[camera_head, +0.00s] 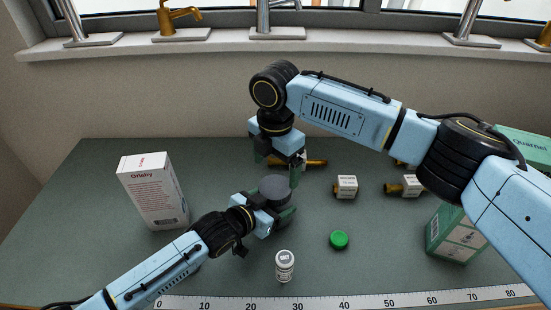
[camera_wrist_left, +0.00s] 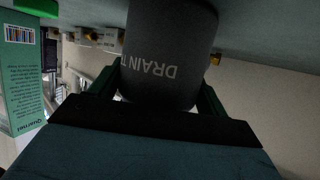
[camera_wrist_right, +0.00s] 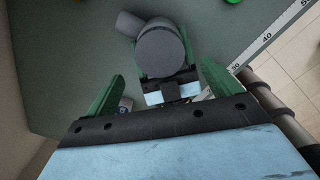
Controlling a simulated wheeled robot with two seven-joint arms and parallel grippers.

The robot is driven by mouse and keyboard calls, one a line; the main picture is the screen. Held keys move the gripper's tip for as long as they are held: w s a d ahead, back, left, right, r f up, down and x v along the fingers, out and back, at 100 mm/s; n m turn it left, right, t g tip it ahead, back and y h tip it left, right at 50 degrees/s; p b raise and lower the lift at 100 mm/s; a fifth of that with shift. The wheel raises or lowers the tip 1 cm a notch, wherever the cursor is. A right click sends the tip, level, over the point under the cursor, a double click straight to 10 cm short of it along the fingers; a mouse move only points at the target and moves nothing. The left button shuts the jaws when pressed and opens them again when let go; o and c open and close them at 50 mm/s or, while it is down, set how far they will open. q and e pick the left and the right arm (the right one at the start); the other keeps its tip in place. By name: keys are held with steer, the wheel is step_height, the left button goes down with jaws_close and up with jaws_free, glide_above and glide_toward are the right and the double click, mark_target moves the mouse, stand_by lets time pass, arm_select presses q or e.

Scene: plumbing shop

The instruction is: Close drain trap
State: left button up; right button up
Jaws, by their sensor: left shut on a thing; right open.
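The drain trap is a dark grey cylinder (camera_head: 274,186) with a flat round top, upright near the middle of the table. My left gripper (camera_head: 277,213) is shut on it from the front. In the left wrist view its side (camera_wrist_left: 165,65) reads "DRAIN T", the rest hidden. The right wrist view shows its round top (camera_wrist_right: 160,50) and a short side stub (camera_wrist_right: 128,23). My right gripper (camera_head: 279,168) is open and empty, pointing down just above and behind the trap. A green round cap (camera_head: 339,240) lies on the table to the right, apart from both grippers.
A white box (camera_head: 153,190) stands at left, a small white bottle (camera_head: 285,265) in front. Small white boxes (camera_head: 347,185) with brass fittings lie at right. A green carton (camera_head: 455,235) stands under my right arm. A ruler (camera_head: 370,298) runs along the front edge.

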mark_target(275, 187)
step_height(275, 187, down, 6)
steer(key=shift+f, duration=0.25)
steer(key=shift+c, duration=0.4)
steer(key=c, duration=0.9)
steer(key=o, duration=1.2)
steer(key=shift+c, duration=0.2)
step_height(275, 187, up, 12)
